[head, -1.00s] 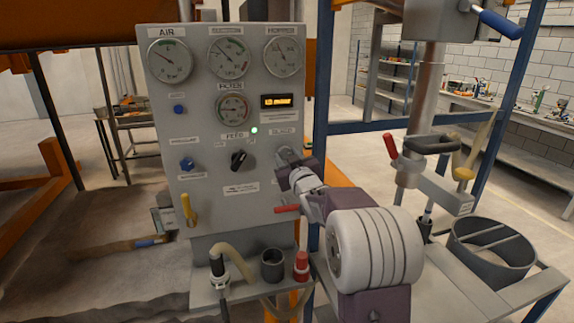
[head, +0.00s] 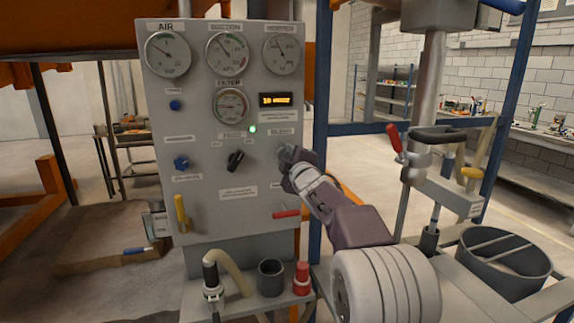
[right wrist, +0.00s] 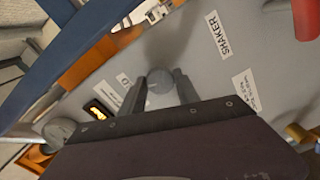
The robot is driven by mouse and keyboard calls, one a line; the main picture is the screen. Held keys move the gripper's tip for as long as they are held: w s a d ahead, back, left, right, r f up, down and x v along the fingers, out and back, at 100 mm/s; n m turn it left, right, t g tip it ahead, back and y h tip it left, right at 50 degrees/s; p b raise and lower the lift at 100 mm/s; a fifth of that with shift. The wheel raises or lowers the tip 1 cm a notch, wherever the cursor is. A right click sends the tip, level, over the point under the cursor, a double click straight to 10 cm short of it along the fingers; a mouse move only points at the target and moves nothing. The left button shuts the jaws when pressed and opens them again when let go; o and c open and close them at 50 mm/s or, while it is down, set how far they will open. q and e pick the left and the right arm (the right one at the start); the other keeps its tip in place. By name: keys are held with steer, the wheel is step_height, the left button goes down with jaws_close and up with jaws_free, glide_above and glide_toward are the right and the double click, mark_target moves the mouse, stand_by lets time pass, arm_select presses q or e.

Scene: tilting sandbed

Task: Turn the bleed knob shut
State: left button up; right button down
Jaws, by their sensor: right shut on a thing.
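The bleed knob (right wrist: 160,88) is a small round grey knob on the grey control panel (head: 267,215), under a label that seems to read BLEED. In the right wrist view it sits between the two dark fingers of my right gripper (right wrist: 160,95), which is shut on it. In the head view the right gripper (head: 287,156) reaches the panel from the lower right and mostly hides the knob. The knob's exact angle cannot be told. My left gripper is not in view.
Left of the gripper are a black feed knob (head: 235,160), a blue knob (head: 181,162) and a yellow lever (head: 181,213). A red lever (head: 286,214) sticks out just below my right wrist. Gauges fill the panel's top. A metal post with a red handle (head: 394,138) stands to the right.

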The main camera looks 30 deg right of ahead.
steer(key=shift+n+b, duration=0.7)
steer(key=shift+n, duration=1.3)
steer(key=c, duration=0.9)
jaws_free()
steer(key=v, duration=0.9)
